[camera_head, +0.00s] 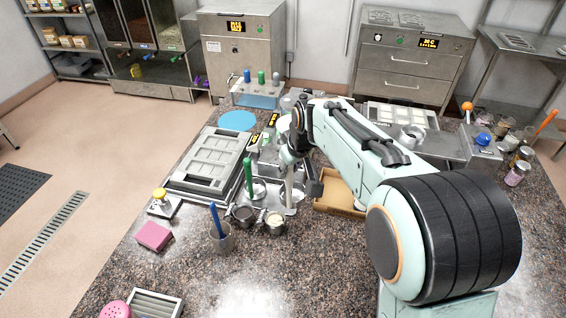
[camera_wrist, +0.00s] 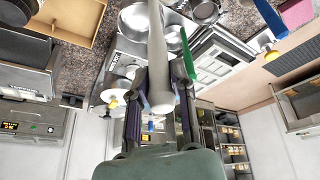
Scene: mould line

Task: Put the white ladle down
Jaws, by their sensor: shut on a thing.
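The white ladle shows in the head view as a pale upright handle (camera_head: 289,186) over a metal stand (camera_head: 291,208). In the wrist view its handle (camera_wrist: 157,50) runs up between the fingers of my gripper (camera_wrist: 157,82). My gripper (camera_head: 303,176) is shut on this handle. The ladle's lower end is not clear, so I cannot tell whether it touches the stand. A green-handled ladle (camera_head: 248,178) stands just left of it, and its handle also shows in the wrist view (camera_wrist: 187,55).
Two small metal pots (camera_head: 275,222) and a cup with a blue-handled tool (camera_head: 222,240) stand in front. A grey mould tray (camera_head: 208,165) lies left, and a cardboard box (camera_head: 337,197) sits right. The front counter (camera_head: 230,290) is mostly clear.

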